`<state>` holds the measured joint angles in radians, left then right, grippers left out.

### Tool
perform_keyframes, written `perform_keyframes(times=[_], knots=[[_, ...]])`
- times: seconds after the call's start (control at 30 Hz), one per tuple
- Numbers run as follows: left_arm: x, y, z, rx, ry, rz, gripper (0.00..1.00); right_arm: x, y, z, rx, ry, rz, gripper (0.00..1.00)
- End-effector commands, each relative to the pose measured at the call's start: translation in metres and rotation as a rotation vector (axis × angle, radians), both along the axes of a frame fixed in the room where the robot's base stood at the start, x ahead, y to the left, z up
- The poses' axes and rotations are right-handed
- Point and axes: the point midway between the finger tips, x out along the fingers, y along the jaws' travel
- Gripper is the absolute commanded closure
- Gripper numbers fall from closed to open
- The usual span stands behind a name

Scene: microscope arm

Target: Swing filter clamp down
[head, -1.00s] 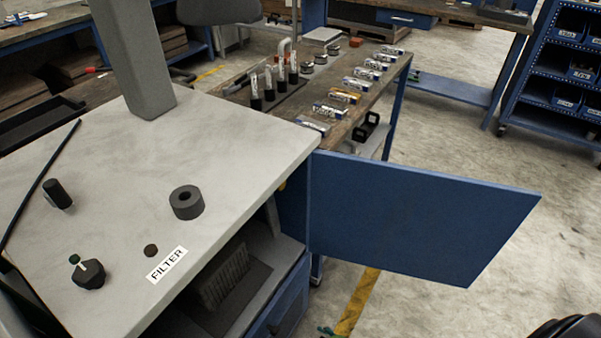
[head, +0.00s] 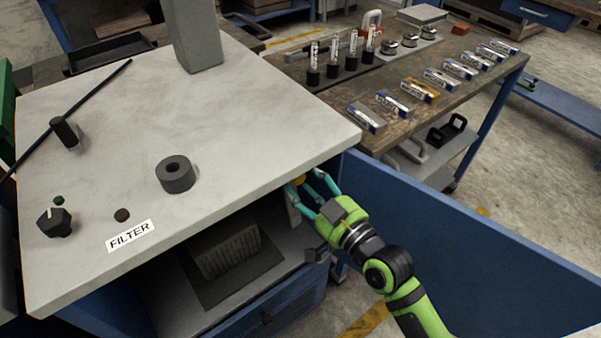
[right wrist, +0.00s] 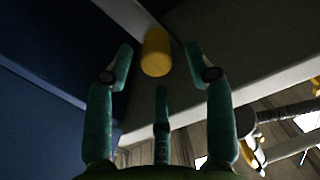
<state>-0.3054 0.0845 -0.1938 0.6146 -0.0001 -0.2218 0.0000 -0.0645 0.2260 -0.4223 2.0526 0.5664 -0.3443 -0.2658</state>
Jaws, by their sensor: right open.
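A yellow knob (head: 298,181), which looks like the clamp's handle, shows under the right edge of the grey bench top, above the opening. In the right wrist view it is a yellow cylinder (right wrist: 156,52) against a pale bar. My right gripper (head: 308,184) reaches up from the lower right, its teal fingers open around the knob's end. In the wrist view the fingers (right wrist: 160,70) stand apart, with the knob between and just beyond their tips; contact cannot be told. The rest of the clamp is hidden under the top. The FILTER label (head: 130,235) lies on the top.
The grey top (head: 270,120) carries a black ring (head: 175,174) and a dial (head: 54,222). A blue door panel (head: 450,240) stands open just behind and right of my arm. Below is a brush-like block (head: 228,250). A side table (head: 440,115) holds small boxes.

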Motion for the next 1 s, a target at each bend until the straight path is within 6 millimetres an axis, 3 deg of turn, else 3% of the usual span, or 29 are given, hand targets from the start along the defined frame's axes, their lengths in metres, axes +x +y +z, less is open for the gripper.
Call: perform_keyframes(times=[0.2,0.53,0.67,1.0], knots=[[0.001,0.000,0.002,0.001,-0.002,-0.001,0.60,0.020,0.015,0.000,0.001,0.001,0.000,0.46],[0.008,-0.006,0.003,-0.009,-0.014,-0.007,0.60,0.023,0.017,-0.001,-0.001,0.001,0.000,0.46],[0.009,-0.009,0.003,-0.012,-0.016,-0.007,0.60,0.023,0.017,-0.001,-0.001,0.001,0.000,0.98],[0.010,-0.009,0.002,-0.013,-0.018,-0.006,0.60,0.026,0.018,0.001,-0.010,-0.012,-0.001,1.00]])
